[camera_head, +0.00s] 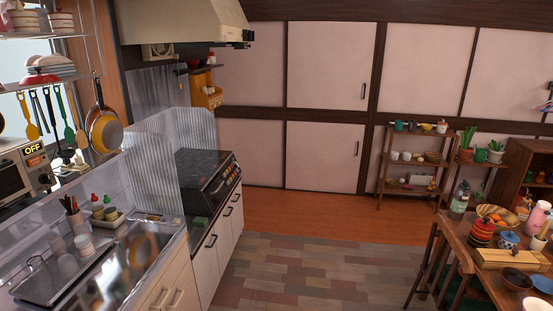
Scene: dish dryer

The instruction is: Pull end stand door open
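No piece here is clearly the end stand. A dark brown wooden cabinet (514,168) stands at the right edge, partly cut off by the frame; its front shows open shelf space and I see no clear door on it. A small open-shelf wooden stand (386,166) stands against the back wall, holding cups and pots. My gripper is not in view, so its place relative to any door is hidden.
A counter with a sink (150,245) and a stove (208,178) runs along the left. White wall panels (327,157) with handles line the back and look closed. A cluttered wooden table (462,238) is at the right. The tiled floor (310,270) between is clear.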

